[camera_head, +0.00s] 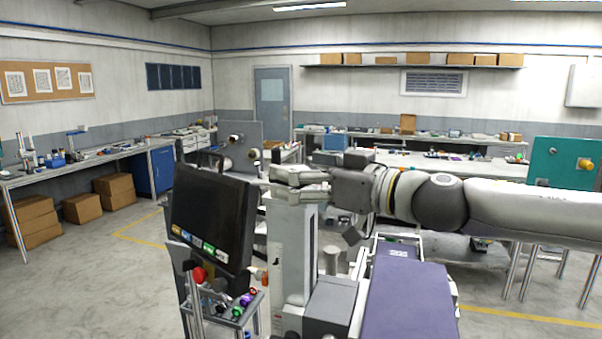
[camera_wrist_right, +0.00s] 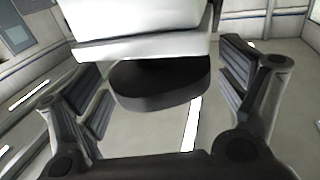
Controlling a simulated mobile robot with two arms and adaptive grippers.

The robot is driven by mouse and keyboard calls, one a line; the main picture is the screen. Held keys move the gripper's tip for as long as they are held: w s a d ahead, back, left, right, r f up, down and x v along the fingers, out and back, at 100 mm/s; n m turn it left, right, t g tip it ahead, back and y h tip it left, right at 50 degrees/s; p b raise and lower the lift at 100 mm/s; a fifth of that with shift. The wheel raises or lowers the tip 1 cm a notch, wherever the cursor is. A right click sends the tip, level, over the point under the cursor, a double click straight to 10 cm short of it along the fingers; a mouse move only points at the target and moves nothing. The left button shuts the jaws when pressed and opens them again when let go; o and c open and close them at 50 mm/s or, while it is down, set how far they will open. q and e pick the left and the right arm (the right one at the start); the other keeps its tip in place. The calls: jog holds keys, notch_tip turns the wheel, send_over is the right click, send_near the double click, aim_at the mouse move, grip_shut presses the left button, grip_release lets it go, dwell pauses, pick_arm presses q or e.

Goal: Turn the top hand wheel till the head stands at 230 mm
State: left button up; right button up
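A tall white column (camera_head: 292,250) stands in the middle of the head view, with a grey block and a purple-topped bed (camera_head: 410,300) beside it. My right arm comes in from the right, and its gripper (camera_head: 318,182) is at the column's top. In the right wrist view, a dark round hand wheel (camera_wrist_right: 160,85) sits below a white housing (camera_wrist_right: 140,30). The right gripper's fingers stand apart on either side of the wheel, with visible gaps, so it is open. No millimetre scale or reading can be made out. My left gripper is out of view.
A dark monitor (camera_head: 212,215) stands close at the left of the column. A small stand with coloured knobs (camera_head: 235,308) is below it. Workbenches line the walls, and cardboard boxes (camera_head: 83,208) sit on the floor at the left.

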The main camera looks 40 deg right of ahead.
jog(key=c, duration=0.7)
jog(key=shift+a+m+h, duration=0.1)
jog(key=shift+m+h, duration=0.3)
jog(key=shift+h, duration=0.1)
jog(key=shift+h, duration=0.4)
jog(key=shift+a+f+m+h, duration=0.15)
jog(key=shift+m+h, duration=0.75)
jog(key=shift+h, duration=0.2)
jog(key=shift+w+a+f+m+g+h+b, duration=0.1)
jog(key=shift+m+g+h+b, duration=0.35)
jog(key=shift+m+h, duration=0.75)
jog(key=shift+m+g+h+b, duration=0.15)
jog(key=shift+m+h+b, duration=0.55)
jog(key=shift+h, duration=1)
jog(key=shift+a+m+g+h+b, duration=0.15)
jog(key=shift+m+g+h+b, duration=0.95)
jog(key=shift+m+h+b, duration=0.6)
jog(key=shift+n, duration=0.3)
jog(key=shift+r, duration=0.2)
